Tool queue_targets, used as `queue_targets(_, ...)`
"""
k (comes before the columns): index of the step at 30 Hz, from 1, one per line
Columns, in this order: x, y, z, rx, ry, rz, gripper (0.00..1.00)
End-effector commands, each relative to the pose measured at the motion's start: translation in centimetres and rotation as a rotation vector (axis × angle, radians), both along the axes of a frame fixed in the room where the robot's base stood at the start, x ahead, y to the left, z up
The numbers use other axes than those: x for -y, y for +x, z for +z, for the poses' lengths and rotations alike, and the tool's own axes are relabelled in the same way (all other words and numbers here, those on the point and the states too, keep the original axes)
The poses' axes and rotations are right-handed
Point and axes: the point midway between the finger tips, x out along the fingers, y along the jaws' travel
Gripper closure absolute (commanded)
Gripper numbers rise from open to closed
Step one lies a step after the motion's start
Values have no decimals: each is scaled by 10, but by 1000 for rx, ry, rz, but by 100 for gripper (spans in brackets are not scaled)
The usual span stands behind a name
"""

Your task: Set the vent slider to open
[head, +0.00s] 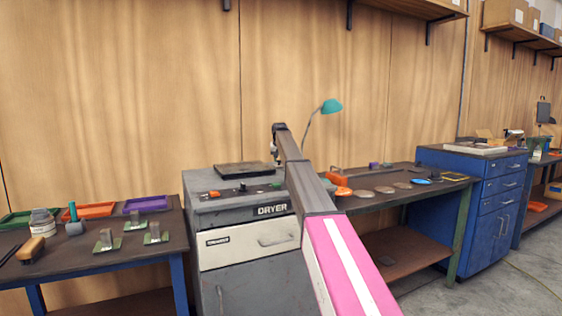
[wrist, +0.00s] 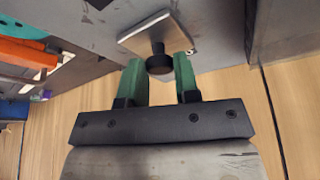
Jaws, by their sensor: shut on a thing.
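The grey dryer (head: 250,208) stands in the middle of the head view, with its front panel facing me. In the wrist view a round black knob (wrist: 160,63) sticks out from a pale metal plate (wrist: 148,32) on a grey surface. I take this to be the vent slider, but no open or shut marking is readable. My gripper (wrist: 160,68) has its two green fingers on either side of the knob and is shut on it. In the head view my arm hides most of the gripper and the knob.
A table with trays, a brush and small parts (head: 124,236) stands left of the dryer. A table with discs (head: 384,190) and a teal lamp (head: 331,106) stand to the right. A blue cabinet (head: 470,195) is beyond. A wooden wall (head: 120,90) rises close behind.

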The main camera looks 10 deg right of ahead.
Motion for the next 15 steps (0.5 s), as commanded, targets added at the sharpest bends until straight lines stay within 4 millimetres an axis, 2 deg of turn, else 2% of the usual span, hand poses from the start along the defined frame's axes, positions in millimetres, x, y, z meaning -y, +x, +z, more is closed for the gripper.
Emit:
queue_targets(3, -1, 5, 1, 12, 1, 2, 100)
queue_targets(4, -1, 5, 1, 12, 1, 2, 61)
queue_targets(6, -1, 5, 1, 11, 2, 2, 45)
queue_targets(15, -1, 3, 2, 8, 1, 2, 45)
